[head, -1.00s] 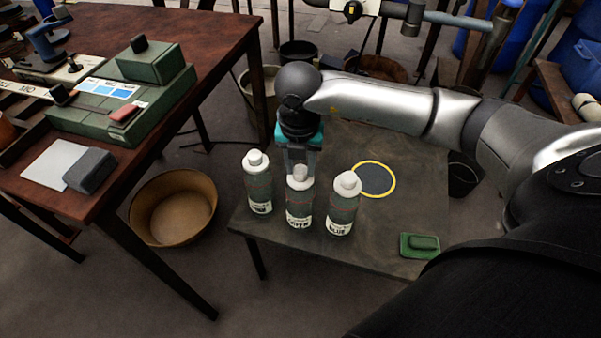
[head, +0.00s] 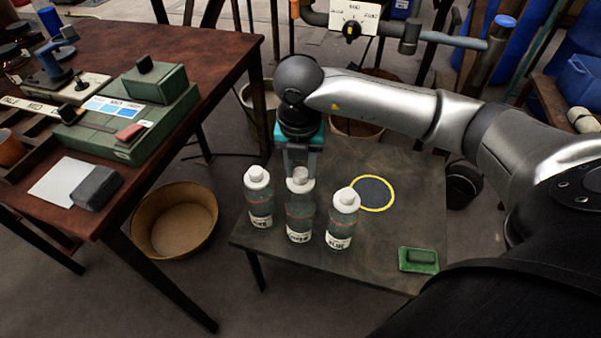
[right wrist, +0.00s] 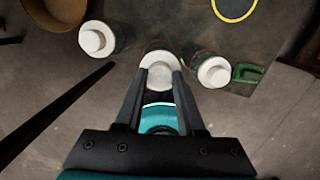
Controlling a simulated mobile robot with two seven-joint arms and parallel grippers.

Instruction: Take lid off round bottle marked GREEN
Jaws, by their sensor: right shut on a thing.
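Three round bottles with white lids stand upright in a row on the small dark table (head: 400,160): a left bottle (head: 260,209), a middle bottle (head: 299,218) and a right bottle (head: 341,226). The right one's label seems to read BLUE; the middle one's looks like GREEN but is blurred, and the left one's is unclear. My right gripper (head: 299,170) points down at the middle bottle and is shut on its white lid (right wrist: 159,70), a finger on each side. The lid appears to sit on the bottle; I see no gap. My left gripper is out of view.
The neighbouring bottles stand close on both sides. A yellow-ringed dark disc (head: 373,193) and a green dish (head: 418,259) are on the small table. A brown bin (head: 175,219) stands on the floor at left, beside the larger wooden table (head: 212,45).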

